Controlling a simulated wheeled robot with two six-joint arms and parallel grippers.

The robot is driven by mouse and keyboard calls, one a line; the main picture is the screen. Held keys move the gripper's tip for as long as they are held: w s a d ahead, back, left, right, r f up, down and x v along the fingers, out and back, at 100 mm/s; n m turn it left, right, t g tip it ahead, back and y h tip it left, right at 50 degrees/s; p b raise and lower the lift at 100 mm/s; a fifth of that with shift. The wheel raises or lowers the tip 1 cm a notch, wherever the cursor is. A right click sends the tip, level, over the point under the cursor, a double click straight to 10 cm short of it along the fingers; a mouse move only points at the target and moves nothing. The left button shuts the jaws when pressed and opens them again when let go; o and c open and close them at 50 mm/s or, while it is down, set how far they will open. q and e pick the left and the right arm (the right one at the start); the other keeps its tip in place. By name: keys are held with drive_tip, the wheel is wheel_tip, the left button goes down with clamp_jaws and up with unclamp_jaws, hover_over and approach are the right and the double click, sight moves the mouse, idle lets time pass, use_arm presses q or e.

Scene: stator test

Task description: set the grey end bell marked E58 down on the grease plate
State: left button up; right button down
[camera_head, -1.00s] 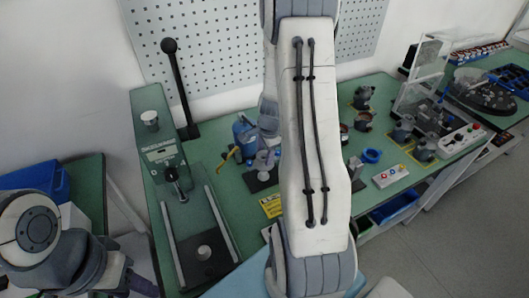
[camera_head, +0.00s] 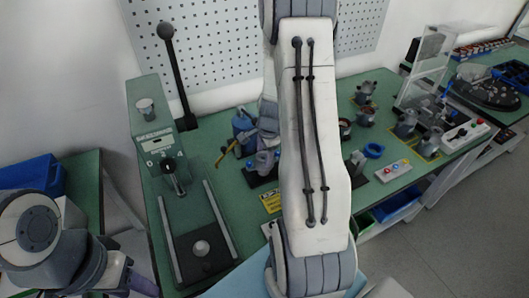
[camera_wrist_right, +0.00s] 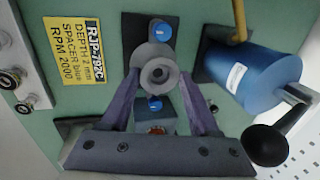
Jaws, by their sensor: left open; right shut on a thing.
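My right gripper (camera_wrist_right: 157,82) is shut on a grey round part with a central hole, the end bell (camera_wrist_right: 154,74); no E58 mark is readable. It is held over a dark plate (camera_wrist_right: 131,28), which may be the grease plate; whether they touch cannot be told. My left gripper (camera_head: 128,282) is open at the lower left, partly cut off by the frame edge.
A yellow label (camera_wrist_right: 75,52) lies left. A press (camera_head: 165,150) with a tall lever is on the bench's left; several grey parts stand at right.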

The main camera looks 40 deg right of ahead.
drive_tip(key=shift+f, duration=0.1)
drive_tip(key=shift+s+b+x, duration=0.2)
drive_tip(key=shift+b+x, duration=0.75)
drive_tip(key=shift+f, duration=0.2)
drive_tip(key=shift+f+b, duration=0.5)
drive_tip(key=shift+c, duration=0.3)
unclamp_jaws()
drive_tip(key=shift+r, duration=0.1)
